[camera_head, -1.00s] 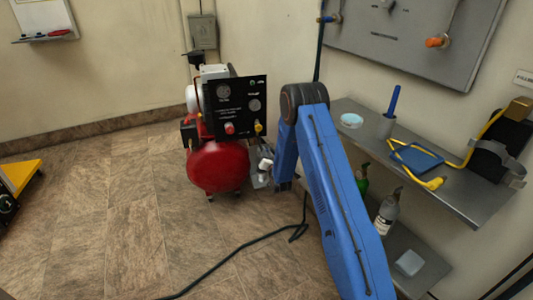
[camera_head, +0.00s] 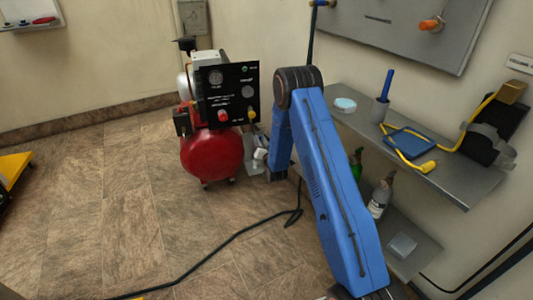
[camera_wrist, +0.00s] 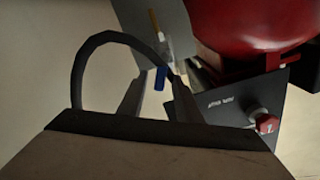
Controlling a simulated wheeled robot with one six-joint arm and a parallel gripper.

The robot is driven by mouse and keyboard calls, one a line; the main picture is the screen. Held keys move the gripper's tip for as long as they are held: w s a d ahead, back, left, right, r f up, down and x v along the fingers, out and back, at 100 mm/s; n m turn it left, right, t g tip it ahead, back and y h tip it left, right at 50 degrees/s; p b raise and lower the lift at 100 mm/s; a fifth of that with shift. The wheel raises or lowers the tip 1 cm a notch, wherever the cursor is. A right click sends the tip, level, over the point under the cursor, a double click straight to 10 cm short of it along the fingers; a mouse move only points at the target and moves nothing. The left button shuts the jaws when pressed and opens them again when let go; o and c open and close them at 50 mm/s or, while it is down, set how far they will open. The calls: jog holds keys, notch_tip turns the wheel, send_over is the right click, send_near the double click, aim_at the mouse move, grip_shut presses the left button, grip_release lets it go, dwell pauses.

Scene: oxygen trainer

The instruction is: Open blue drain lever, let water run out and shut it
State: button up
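The red compressor tank (camera_head: 212,157) stands on the floor left of my blue arm in the head view. It also fills the upper right of the wrist view (camera_wrist: 250,22). A small blue piece (camera_wrist: 160,78), which looks like the drain lever, shows in the wrist view left of the tank. My gripper (camera_wrist: 160,83) has its two grey fingers apart, with the blue piece seen between or just beyond the tips. I cannot tell whether they touch it. In the head view the gripper is beside the tank's right side, mostly hidden by my arm.
The black gauge panel (camera_head: 232,95) sits above the tank; a dark panel with a red knob (camera_wrist: 267,124) is close right of my fingers. A shelf (camera_head: 452,186) with tools and bottles stands at right. A black cable (camera_head: 215,252) crosses the floor.

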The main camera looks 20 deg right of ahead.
jog(key=s, duration=1.5)
jog(key=shift+s, duration=0.3)
notch_tip(320, 180, up, 12)
jog(key=n+g, duration=0.1)
jog(key=g, duration=0.2)
jog(key=s+r+n+g, duration=0.2)
jog(key=s+r+g, duration=0.1)
jog(key=s+r, duration=0.8)
jog(key=s+r+g, duration=0.2)
jog(key=s+r, duration=0.1)
jog(key=s, duration=1)
jog(key=s+r+n+g, duration=0.1)
jog(key=s+r+g, duration=0.1)
jog(key=s, duration=1.2)
jog(key=s+r+n+g, duration=0.1)
jog(key=s+r+g, duration=0.2)
jog(key=s, duration=1)
jog(key=shift+s+a+r, duration=0.25)
jog(key=shift+a+r, duration=0.05)
jog(key=shift+r, duration=0.2)
